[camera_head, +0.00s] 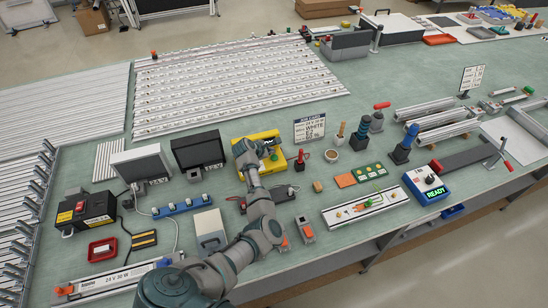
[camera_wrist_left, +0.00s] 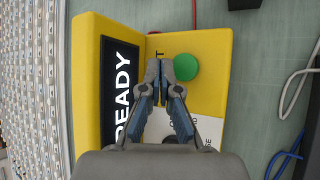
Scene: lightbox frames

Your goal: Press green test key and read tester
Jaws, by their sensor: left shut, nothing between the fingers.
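The yellow tester (camera_head: 262,138) stands on the green bench near the middle in the head view, partly hidden by my left arm. In the left wrist view the yellow tester (camera_wrist_left: 215,97) fills the middle, and its black display (camera_wrist_left: 118,90) reads READY in white letters. The round green test key (camera_wrist_left: 186,67) sits on its yellow face. My left gripper (camera_head: 246,150) is shut and empty over the tester; in the wrist view its fingertips (camera_wrist_left: 158,66) are just left of the green key. Whether they touch the tester's face I cannot tell. My right gripper is not in view.
A blue device (camera_head: 425,187) with a green READY display stands at the right. Rows of light strips (camera_head: 230,85) cover the bench's back left. A red cable (camera_wrist_left: 194,14) runs by the tester.

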